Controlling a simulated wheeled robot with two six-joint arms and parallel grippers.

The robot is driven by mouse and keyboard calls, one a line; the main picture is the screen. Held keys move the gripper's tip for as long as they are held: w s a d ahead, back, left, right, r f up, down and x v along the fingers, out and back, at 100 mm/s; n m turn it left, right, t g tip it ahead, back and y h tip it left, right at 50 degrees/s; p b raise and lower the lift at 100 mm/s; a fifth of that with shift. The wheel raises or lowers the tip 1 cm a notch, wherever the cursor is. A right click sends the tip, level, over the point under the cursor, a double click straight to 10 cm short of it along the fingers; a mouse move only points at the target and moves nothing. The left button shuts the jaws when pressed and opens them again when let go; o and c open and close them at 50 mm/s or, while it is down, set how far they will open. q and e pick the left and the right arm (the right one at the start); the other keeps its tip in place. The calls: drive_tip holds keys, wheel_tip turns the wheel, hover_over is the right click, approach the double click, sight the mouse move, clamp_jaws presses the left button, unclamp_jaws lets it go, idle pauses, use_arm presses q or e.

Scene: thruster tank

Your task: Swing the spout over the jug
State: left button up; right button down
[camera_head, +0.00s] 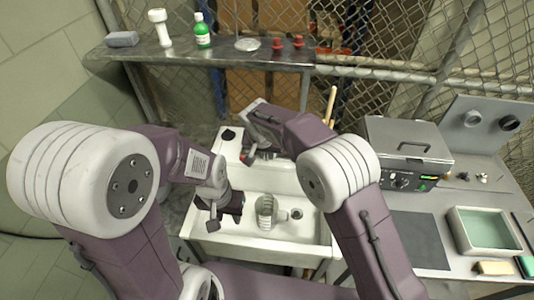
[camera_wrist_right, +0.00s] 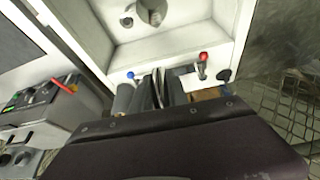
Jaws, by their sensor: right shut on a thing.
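The clear, ribbed jug (camera_head: 265,210) stands in the white sink (camera_head: 290,252), left of the drain; it shows partly at the top of the right wrist view (camera_wrist_right: 152,12). My right gripper (camera_wrist_right: 155,92) is shut on a thin metal piece at the sink's back ledge, apparently the spout (camera_wrist_right: 161,78), between the blue and red tap handles. In the head view my right arm mostly hides the spout.
The red tap handle (camera_wrist_right: 203,63) and blue tap handle (camera_wrist_right: 129,77) flank the right gripper. A shelf (camera_head: 190,55) with a green bottle (camera_head: 202,32) is behind. A metal box (camera_head: 408,148) and a tray (camera_head: 484,207) stand on the right bench.

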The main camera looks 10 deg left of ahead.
drive_tip(key=shift+r, duration=0.15)
drive_tip(key=c, duration=1.3)
unclamp_jaws()
drive_tip(key=shift+w, duration=0.1)
drive_tip(key=shift+r, duration=0.2)
drive_tip(key=b+v, duration=0.1)
drive_tip(key=v, duration=0.7)
drive_tip(key=shift+r+b, duration=0.2)
drive_tip(key=shift+b, duration=0.2)
drive_tip(key=shift+a, duration=0.1)
